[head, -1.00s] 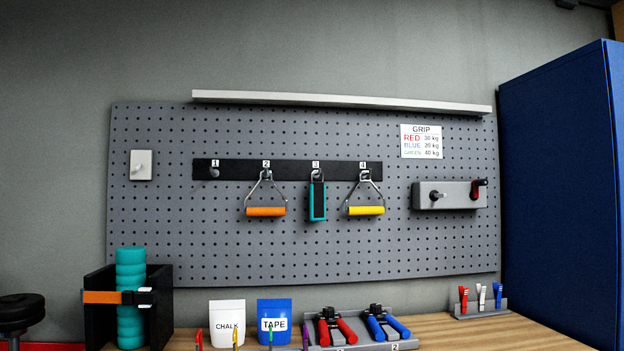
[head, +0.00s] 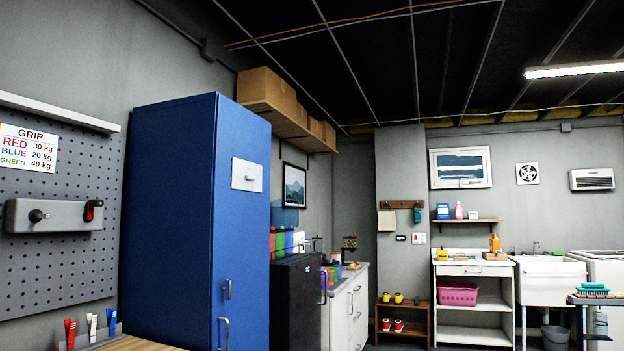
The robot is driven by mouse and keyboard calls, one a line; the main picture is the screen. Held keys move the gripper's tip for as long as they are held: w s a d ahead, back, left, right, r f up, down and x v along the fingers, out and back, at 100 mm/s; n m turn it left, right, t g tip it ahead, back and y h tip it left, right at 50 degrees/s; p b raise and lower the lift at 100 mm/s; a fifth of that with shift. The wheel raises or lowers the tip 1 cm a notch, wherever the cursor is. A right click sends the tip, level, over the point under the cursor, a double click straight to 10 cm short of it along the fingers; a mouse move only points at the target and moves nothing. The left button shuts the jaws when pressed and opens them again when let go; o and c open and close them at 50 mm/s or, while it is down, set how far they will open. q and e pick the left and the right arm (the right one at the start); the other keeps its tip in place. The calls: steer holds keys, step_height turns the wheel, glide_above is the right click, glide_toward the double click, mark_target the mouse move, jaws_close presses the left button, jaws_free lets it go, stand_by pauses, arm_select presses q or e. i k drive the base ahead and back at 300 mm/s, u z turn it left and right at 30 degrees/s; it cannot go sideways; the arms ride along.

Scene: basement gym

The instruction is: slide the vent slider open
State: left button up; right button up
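No part is labelled as a vent slider, and I cannot tell for sure which one it is. A white plate (head: 247,175) with a small grey knob is on the upper front of the tall blue cabinet (head: 172,210). A white unit with dark slats (head: 592,180) hangs high on the far right wall, with a square white fan vent (head: 527,174) to its left. These are too small to show any slider position. Neither of my grippers is in view.
A grey pegboard (head: 62,250) on the left carries a metal box (head: 52,215) with a black knob and red lever. A workbench edge (head: 130,343) is below. A dark fridge (head: 297,305), white counter (head: 350,310), shelf unit (head: 478,333) and sink (head: 548,282) stand beyond.

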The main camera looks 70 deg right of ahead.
mark_target(247, 176)
steer(key=z, duration=0.4)
steer(key=i, duration=0.4)
steer(key=z, duration=2.1)
steer(key=i, duration=0.75)
steer(key=z, duration=0.45)
steer(key=i, duration=1.55)
steer(key=u, duration=0.65)
